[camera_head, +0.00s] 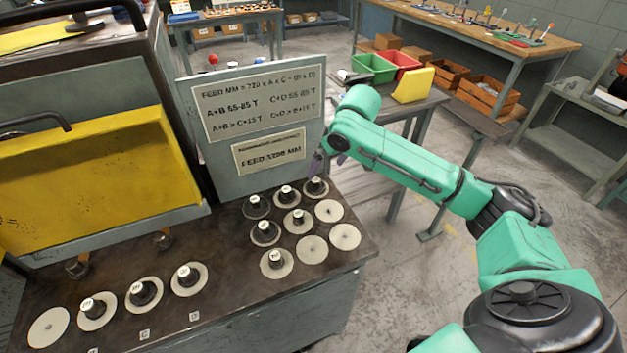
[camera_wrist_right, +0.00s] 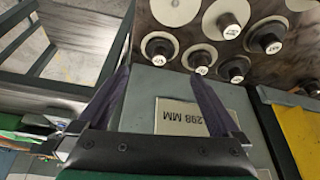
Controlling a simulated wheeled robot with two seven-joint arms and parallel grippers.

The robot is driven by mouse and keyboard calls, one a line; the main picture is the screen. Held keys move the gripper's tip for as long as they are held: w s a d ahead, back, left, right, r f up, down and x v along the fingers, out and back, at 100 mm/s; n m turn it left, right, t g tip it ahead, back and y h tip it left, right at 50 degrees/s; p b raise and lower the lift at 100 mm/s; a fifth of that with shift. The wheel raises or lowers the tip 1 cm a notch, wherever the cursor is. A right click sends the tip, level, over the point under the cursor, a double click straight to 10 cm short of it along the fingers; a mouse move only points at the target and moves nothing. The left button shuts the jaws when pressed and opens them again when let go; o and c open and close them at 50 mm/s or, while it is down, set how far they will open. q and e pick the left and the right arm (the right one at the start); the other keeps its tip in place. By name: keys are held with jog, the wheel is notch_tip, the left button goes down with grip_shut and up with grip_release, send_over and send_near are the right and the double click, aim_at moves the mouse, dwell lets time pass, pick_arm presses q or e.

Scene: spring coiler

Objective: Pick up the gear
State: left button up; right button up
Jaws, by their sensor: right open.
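Several dark gears with white labelled tops stand upright on round cream discs on the brown bench top (camera_head: 225,285). One gear (camera_head: 316,187) is at the back right, just below my right gripper; it also shows in the right wrist view (camera_wrist_right: 160,50). Another gear (camera_head: 286,193) is to its left. More gears stand in a front-left row, such as this gear (camera_head: 145,293). Which gear the task means, I cannot tell. My right gripper (camera_head: 319,161) is open and empty, beside the sign's lower right edge; its spread fingers show in the wrist view (camera_wrist_right: 160,75). My left gripper is not in view.
A grey sign panel (camera_head: 225,165) stands upright behind the gears, close to my right gripper. A yellow machine cover (camera_head: 90,175) is at left. Bare discs (camera_head: 345,237) lie at the bench's right side. Green (camera_head: 373,68) and red bins are on a table behind.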

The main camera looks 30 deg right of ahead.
aim_at(317, 181)
jog(key=x, duration=0.4)
jog(key=p+x, duration=0.1)
jog(key=x, duration=0.5)
jog(key=shift+w+r, duration=0.1)
jog(key=shift+w, duration=0.05)
jog(key=shift+w+f, duration=0.15)
jog(key=shift+f, duration=0.25)
jog(key=c, duration=0.4)
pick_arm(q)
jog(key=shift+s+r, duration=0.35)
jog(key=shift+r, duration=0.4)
pick_arm(e)
grip_shut()
jog(key=shift+r, duration=0.1)
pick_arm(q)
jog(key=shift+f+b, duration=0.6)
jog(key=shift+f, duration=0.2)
pick_arm(e)
notch_tip(317, 181, up, 20)
